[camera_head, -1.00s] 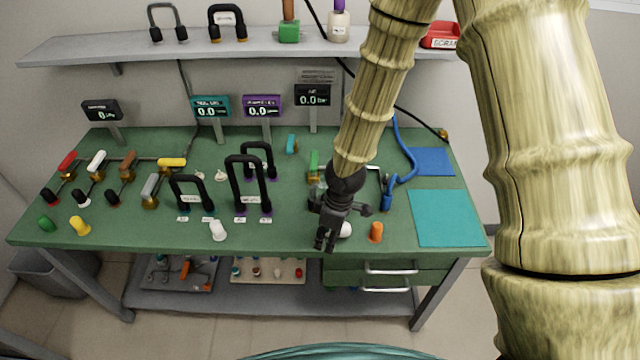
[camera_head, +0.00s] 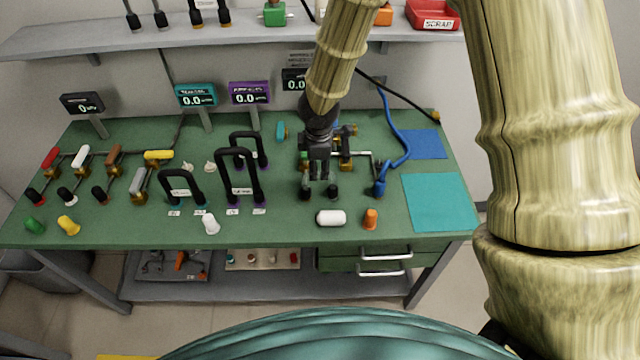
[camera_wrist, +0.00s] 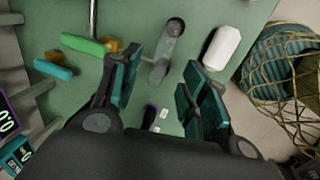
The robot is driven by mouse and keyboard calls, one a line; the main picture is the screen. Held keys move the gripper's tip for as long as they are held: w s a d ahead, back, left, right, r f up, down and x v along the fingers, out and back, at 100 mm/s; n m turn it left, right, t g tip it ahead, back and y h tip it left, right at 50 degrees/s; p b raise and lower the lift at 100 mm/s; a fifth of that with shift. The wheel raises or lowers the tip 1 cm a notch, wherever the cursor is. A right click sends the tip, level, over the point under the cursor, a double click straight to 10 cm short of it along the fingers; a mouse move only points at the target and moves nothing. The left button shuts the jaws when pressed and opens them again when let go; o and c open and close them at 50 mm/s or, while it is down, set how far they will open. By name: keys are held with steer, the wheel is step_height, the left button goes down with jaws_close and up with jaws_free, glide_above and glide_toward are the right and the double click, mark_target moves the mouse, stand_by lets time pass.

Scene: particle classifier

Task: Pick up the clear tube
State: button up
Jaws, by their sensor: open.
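The clear tube (camera_wrist: 167,52) shows in the wrist view as a see-through grey piece with dark ends, lying on the green bench. In the head view, its two dark ends (camera_head: 332,192) show just in front of my gripper (camera_head: 319,178), and its clear middle is hard to make out. My gripper points down over the bench just behind the tube. In the wrist view, the open teal-padded fingers (camera_wrist: 160,72) stand to either side, with the tube beyond and partly between them. Nothing is held. Whether the fingertips touch the tube cannot be told.
A white capped cylinder (camera_head: 331,218) lies in front of the tube, with an orange piece (camera_head: 370,219) to its right. A green-handled valve (camera_wrist: 85,44) and a teal handle (camera_wrist: 53,68) are left in the wrist view. Black tall handles (camera_head: 238,177) stand left; a blue hose (camera_head: 398,150) runs right.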

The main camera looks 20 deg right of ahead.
steer(key=shift+w+f+p, duration=0.15)
steer(key=shift+w+f, duration=0.05)
steer(key=shift+f, duration=0.7)
steer(key=shift+w+f+p, duration=0.1)
steer(key=shift+w+f, duration=0.1)
steer(key=shift+f, duration=0.65)
steer(key=shift+w+f+p, duration=0.15)
steer(key=shift+w+f, duration=0.05)
steer(key=shift+f, duration=0.7)
steer(key=shift+c, duration=0.2)
jaws_close()
